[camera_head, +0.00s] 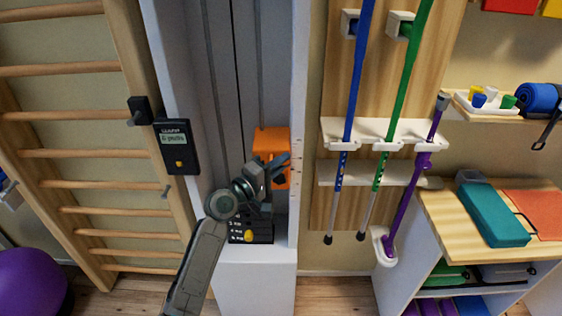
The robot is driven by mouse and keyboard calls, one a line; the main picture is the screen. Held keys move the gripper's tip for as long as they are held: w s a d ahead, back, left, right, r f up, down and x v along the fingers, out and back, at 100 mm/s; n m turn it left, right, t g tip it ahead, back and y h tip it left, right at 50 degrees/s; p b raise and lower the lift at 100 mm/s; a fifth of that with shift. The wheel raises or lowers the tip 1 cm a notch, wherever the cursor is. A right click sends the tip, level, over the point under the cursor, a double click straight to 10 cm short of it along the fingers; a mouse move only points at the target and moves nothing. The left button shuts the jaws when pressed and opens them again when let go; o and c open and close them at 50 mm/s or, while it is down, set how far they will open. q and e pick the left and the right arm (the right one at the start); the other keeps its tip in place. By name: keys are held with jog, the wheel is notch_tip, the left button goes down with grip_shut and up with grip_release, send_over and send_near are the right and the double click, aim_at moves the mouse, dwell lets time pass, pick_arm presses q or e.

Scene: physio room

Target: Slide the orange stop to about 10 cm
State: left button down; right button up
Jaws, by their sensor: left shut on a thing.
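The orange stop (268,141) is a block on the white upright column (299,90), beside a row of small marks on the column's edge. My left gripper (281,172) reaches up from below and is shut on the stop's lower part. The gripper hides part of the stop's front and lower left side. The marks are too small to read. My right gripper is not in view.
A black weight stack (262,231) with a yellow knob sits below the stop. A small display box (176,146) hangs on the left upright. Wooden wall bars (70,115) stand at left.

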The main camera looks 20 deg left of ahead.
pick_arm(q)
jog(key=shift+f, duration=0.6)
jog(key=shift+r, duration=0.1)
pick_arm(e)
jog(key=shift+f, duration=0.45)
pick_arm(q)
jog(key=c, duration=1.5)
grip_release()
